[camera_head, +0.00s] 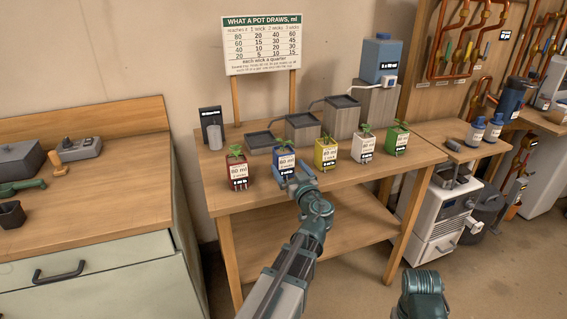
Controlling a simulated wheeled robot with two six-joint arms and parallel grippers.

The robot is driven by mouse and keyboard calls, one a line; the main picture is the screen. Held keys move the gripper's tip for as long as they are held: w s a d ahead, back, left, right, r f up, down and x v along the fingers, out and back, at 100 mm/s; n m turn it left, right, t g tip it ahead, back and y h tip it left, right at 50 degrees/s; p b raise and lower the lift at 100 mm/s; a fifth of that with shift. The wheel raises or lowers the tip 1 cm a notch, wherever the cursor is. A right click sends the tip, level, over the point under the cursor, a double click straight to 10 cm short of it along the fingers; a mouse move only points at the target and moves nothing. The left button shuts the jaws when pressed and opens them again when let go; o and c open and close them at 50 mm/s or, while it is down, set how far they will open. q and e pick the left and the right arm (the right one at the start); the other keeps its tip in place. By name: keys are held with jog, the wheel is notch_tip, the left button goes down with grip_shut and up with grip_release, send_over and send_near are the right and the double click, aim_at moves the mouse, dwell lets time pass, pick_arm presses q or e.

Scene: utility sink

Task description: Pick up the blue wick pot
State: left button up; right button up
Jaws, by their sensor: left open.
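The blue wick pot (284,161) stands upright on the wooden bench, second from the left in a row of small plant pots. It has a green seedling and a white label. My left gripper (291,180) is open at the front of the blue pot, its fingers low and close to it. The gripper hides part of the pot's lower front, and I cannot tell whether they touch. A teal part of my right arm (420,295) shows at the bottom right, without a visible gripper.
A red pot (237,172) stands left of the blue one, a yellow pot (326,153) close on its right, then white (364,147) and green (397,139) pots. Grey stepped trays (303,128) stand behind. The bench front (330,182) is mostly clear.

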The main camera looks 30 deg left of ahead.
aim_at(287, 162)
pick_arm(q)
jog(key=shift+w+a+r, duration=0.2)
jog(key=shift+w+a, duration=0.1)
jog(key=shift+a, duration=0.05)
jog(key=x, duration=0.4)
jog(key=shift+r+p, duration=0.2)
jog(key=shift+p, duration=0.15)
jog(key=c, duration=1.5)
jog(key=shift+r, duration=0.2)
